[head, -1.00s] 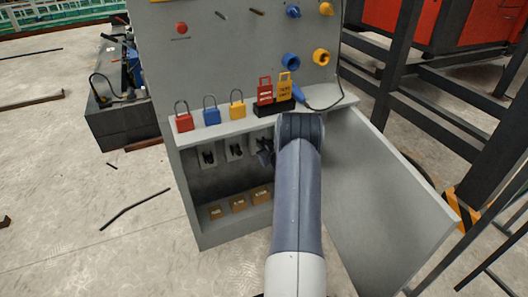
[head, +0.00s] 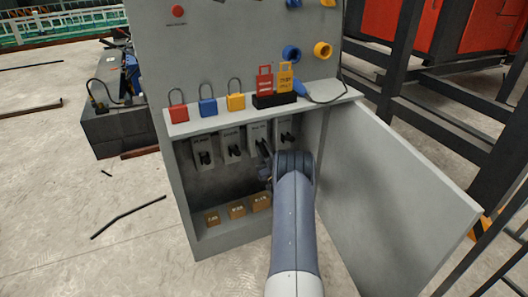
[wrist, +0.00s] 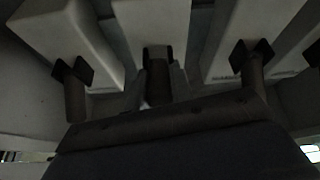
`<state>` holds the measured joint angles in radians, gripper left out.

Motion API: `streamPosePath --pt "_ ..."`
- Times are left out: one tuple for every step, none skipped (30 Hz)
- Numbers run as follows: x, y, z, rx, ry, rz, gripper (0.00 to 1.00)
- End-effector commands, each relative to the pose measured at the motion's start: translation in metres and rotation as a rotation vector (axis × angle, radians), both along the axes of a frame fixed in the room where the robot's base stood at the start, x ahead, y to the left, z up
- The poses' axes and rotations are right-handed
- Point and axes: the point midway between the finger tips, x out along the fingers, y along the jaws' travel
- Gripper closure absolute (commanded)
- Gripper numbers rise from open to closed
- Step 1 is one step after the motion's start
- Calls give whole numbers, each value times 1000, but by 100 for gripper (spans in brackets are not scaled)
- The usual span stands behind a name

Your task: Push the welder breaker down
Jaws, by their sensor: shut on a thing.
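Inside the open grey cabinet hangs a row of pale breakers with black levers; their labels are too small to read. In the head view they are the first (head: 203,152), second (head: 231,145), third (head: 258,135) and fourth (head: 286,131) from the left. My gripper (head: 265,168) is at the third breaker, its fingers partly hidden by my wrist. In the wrist view my gripper (wrist: 158,92) is shut on the black lever (wrist: 158,70) of the middle breaker. Neighbouring levers stand apart on the left (wrist: 74,88) and right (wrist: 252,68). I cannot confirm which breaker is the welder's.
Red (head: 178,114), blue (head: 208,107) and yellow (head: 236,103) padlocks stand on the shelf above, beside red (head: 265,80) and yellow (head: 285,76) tags. Small brown boxes (head: 237,211) sit on the cabinet floor. The open door (head: 395,200) bounds the right side.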

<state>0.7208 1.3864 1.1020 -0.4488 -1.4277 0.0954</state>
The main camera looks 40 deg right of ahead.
Motion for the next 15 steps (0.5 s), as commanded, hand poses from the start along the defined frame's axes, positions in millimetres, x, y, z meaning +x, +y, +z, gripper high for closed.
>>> streamPosePath --pt "1 0 -1 -4 -14 1 100" --pt "1 0 -1 -6 -21 1 100" --pt "1 0 -2 -8 -31 1 100" --pt "1 0 -2 -9 -37 2 100" --pt "1 0 -2 -10 -42 0 100" --pt "1 0 -2 -11 -47 0 100" --pt "1 0 -2 -12 -51 0 100" --pt "1 0 -2 -12 -52 1 100" --pt "1 0 -2 -13 -56 0 100" --pt "1 0 -2 -14 -57 1 100" --pt "1 0 -1 -14 -58 1 100" --pt "1 0 -1 -14 -58 1 100" --pt "1 0 -1 -14 -58 1 100" --pt "1 0 -1 -14 -58 1 100" --pt "1 0 -1 -14 -58 1 100"
